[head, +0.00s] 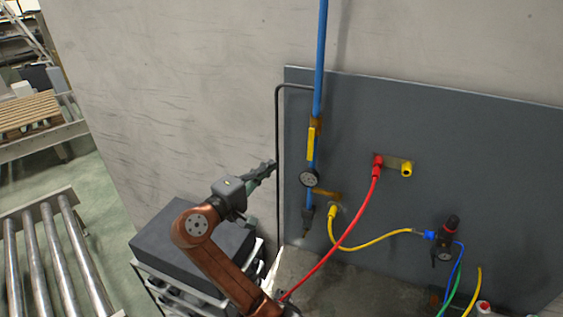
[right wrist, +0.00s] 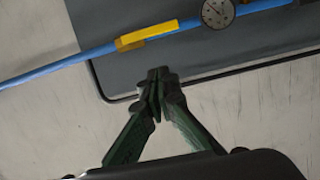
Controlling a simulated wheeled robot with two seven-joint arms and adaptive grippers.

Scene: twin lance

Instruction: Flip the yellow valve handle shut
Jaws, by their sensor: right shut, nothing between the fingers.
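The yellow valve handle (head: 311,143) stands upright along the vertical blue pipe (head: 320,60) on the grey wall panel, above a round gauge (head: 309,178). In the right wrist view the handle (right wrist: 147,35) lies in line with the blue pipe. My right gripper (head: 272,167) is shut and empty, left of the handle and a little lower, apart from it. In the right wrist view its closed fingertips (right wrist: 158,76) show below the handle, near the panel's edge. My left gripper is not in view.
A thin black pipe (head: 278,150) runs down the panel's left edge, close to my right gripper. Red hose (head: 347,241) and yellow hose (head: 375,240) hang on the grey panel (head: 480,150). A dark box on a cart (head: 190,250) stands lower left, beside a roller conveyor (head: 50,250).

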